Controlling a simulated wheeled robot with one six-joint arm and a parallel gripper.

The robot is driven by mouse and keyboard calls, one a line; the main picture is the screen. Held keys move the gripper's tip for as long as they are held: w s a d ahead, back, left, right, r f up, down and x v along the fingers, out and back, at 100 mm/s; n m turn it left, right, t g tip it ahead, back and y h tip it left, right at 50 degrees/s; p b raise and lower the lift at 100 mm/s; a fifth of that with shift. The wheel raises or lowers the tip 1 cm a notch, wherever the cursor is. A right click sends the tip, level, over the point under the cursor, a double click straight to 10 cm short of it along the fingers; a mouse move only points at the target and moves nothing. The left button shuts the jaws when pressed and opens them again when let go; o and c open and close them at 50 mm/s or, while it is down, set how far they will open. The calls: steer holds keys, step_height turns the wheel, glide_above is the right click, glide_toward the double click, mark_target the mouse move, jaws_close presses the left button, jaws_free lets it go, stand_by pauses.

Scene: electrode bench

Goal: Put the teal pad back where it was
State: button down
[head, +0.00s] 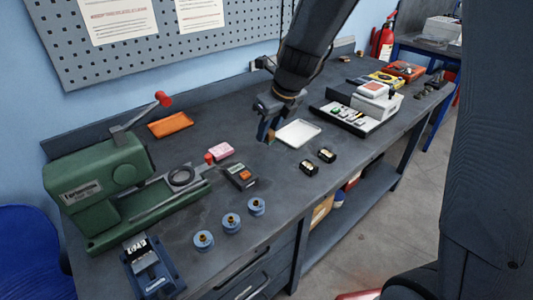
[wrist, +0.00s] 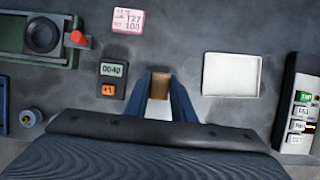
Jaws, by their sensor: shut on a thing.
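My gripper (wrist: 160,98) reaches down over the middle of the bench, and it also shows in the head view (head: 268,132). Its blue fingers are shut on a small brown block (wrist: 160,84). I cannot tell from the head view whether the block touches the bench. I see no clearly teal pad in either view. A shallow white tray (head: 298,133) lies empty just right of my gripper, also in the wrist view (wrist: 231,75). A pink pad (head: 222,150) with printed marks lies to the left, also in the wrist view (wrist: 127,20).
A dark meter (head: 240,175) stands left of my gripper. A green machine (head: 95,190) fills the left end, with an orange tray (head: 170,124) behind it. Blue round parts (head: 231,222) and two small black parts (head: 327,155) sit near the front. A switch panel (head: 345,118) stands right.

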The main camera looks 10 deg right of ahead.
step_height(320, 180, down, 8)
steer(key=shift+f+b, duration=0.1)
steer(key=shift+b, duration=1.1)
steer(key=shift+f, duration=0.15)
steer(key=c, duration=1.5)
jaws_free()
